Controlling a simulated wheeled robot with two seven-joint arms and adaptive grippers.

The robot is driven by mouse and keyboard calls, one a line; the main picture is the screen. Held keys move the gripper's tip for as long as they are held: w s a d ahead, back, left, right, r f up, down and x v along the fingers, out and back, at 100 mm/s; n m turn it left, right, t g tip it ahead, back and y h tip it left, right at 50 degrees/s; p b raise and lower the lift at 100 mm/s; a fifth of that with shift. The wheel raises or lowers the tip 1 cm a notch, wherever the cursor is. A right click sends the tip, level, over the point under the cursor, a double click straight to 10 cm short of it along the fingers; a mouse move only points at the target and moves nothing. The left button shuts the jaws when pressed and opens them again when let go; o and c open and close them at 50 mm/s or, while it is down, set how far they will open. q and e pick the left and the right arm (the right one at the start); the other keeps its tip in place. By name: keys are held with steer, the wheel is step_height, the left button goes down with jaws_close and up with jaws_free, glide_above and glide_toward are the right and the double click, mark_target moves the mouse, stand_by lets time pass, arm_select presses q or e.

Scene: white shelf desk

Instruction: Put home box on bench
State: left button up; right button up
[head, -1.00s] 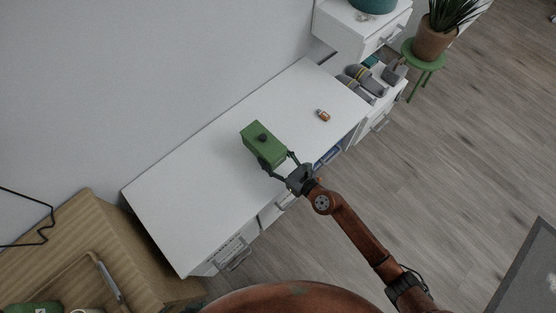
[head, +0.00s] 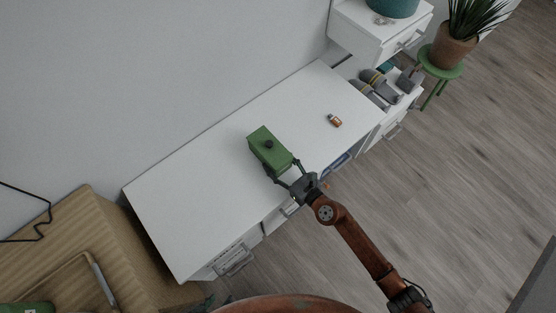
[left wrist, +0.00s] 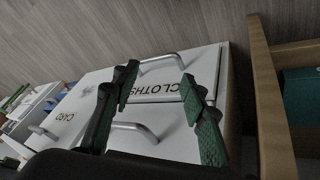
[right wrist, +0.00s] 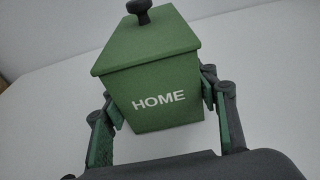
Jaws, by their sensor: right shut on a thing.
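The home box (head: 267,150) is a green box with a lid and a dark knob, at the white desk top. In the right wrist view, the box (right wrist: 160,85) shows "HOME" in white letters. My right gripper (head: 282,173) is shut on its sides; I cannot tell whether the box touches the desk. My left gripper (left wrist: 158,100) is open and empty in the left wrist view, in front of drawers labelled "CLOTHS" and "CARD". A light wooden bench-like piece (head: 92,222) stands at the lower left of the head view.
The white desk (head: 195,185) is mostly bare, with a small orange-brown item (head: 334,121) toward its right end. A tray (head: 62,272) lies on the wooden piece. Grey items sit on the right-hand shelf. A potted plant (head: 453,48) stands on a green stool.

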mark_target(284, 171)
arm_select(q)
steer(key=shift+s+f, duration=0.1)
steer(key=shift+f, duration=0.15)
arm_select(e)
steer(key=shift+f, duration=0.2)
stand_by(0.3)
steer(key=o, duration=1.2)
steer(key=shift+o, duration=0.5)
steer(key=shift+f, duration=0.1)
steer(key=o, duration=0.4)
arm_select(q)
steer(key=shift+s+f+b, duration=0.1)
steer(key=shift+f+b, duration=0.15)
steer(key=shift+b, duration=0.15)
arm_select(e)
steer(key=shift+f, duration=0.25)
